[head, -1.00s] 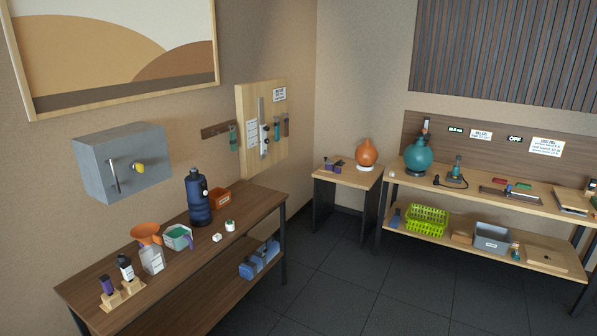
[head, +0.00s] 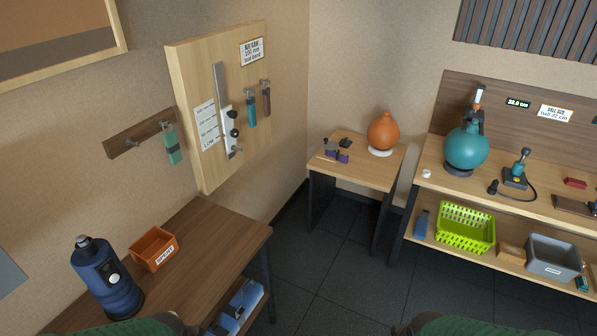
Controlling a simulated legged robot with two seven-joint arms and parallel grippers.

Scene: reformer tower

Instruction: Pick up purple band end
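Two small dark purple blocks lie close together on the small side table in the head view, the nearer purple block (head: 343,157) and the farther purple block (head: 331,145). A thin dark piece lies by them. I cannot tell whether they are the ends of a band. A brownish band (head: 266,100) hangs at the right of the wall board, beside a teal band (head: 251,109); a green band (head: 173,145) hangs from a peg rail. Dark green parts of my arms show at the bottom edge. Neither gripper is in view.
An orange balloon-like ball (head: 383,131) stands on the side table (head: 360,175). A teal ball (head: 466,148) and a pump-like tool (head: 516,172) are on the right bench. A blue jug (head: 106,280) and an orange box (head: 154,249) stand on the left bench. Dark floor between is clear.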

